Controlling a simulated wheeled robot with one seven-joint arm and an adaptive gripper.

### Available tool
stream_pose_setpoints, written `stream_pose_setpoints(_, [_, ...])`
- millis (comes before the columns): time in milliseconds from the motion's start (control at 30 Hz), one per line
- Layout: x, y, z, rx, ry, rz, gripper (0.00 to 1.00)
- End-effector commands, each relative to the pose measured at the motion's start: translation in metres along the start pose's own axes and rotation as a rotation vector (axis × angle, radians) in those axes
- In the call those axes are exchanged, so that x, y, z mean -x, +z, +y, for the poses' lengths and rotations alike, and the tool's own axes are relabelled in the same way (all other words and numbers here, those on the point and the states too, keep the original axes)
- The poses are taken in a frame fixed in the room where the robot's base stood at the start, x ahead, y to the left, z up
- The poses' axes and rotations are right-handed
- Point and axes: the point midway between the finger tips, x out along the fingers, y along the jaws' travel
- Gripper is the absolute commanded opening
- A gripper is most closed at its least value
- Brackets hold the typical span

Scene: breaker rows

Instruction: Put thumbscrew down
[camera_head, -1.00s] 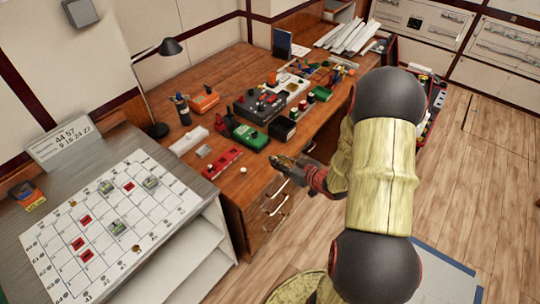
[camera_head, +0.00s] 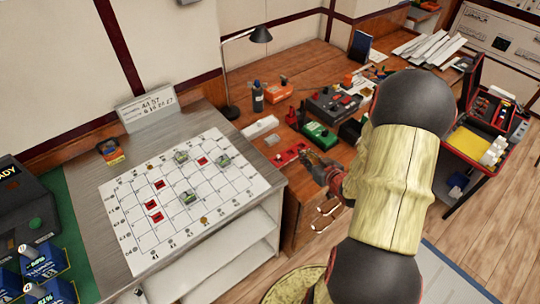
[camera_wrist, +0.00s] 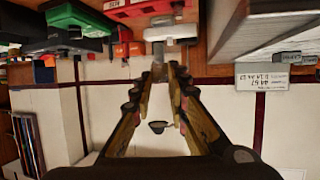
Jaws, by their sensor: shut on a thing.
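My gripper (camera_head: 312,160) is in front of the wooden desk, by the red breaker block. It also shows in the wrist view (camera_wrist: 166,70), with its fingers close together on something small. The thumbscrew is too small and too hidden between the fingertips to make out clearly. The white grid sheet (camera_head: 177,232) lies on the grey-topped cabinet, left of my gripper. It bears red blocks (camera_head: 154,205), grey-green breakers (camera_head: 188,198) and small brass-coloured round pieces (camera_head: 204,220).
A white sign (camera_head: 147,105) stands at the back of the cabinet. The desk holds a lamp (camera_head: 260,35), a red block (camera_head: 288,155), a green device (camera_head: 319,136) and other parts. A dark device (camera_head: 27,205) stands at far left. Several grid cells are bare.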

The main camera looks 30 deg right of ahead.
Motion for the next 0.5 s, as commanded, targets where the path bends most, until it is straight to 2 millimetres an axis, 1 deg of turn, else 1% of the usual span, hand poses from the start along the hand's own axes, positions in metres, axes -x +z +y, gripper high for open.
stream_pose_setpoints(67, [-0.008,0.002,0.003,-0.001,0.006,-0.001,0.00])
stream_pose_setpoints(167, [-0.028,0.004,0.005,0.002,0.006,-0.002,0.00])
stream_pose_setpoints(467, [-0.101,0.007,0.018,0.002,0.005,-0.002,0.00])
stream_pose_setpoints(500, [-0.109,0.013,0.019,0.000,0.006,-0.004,0.00])
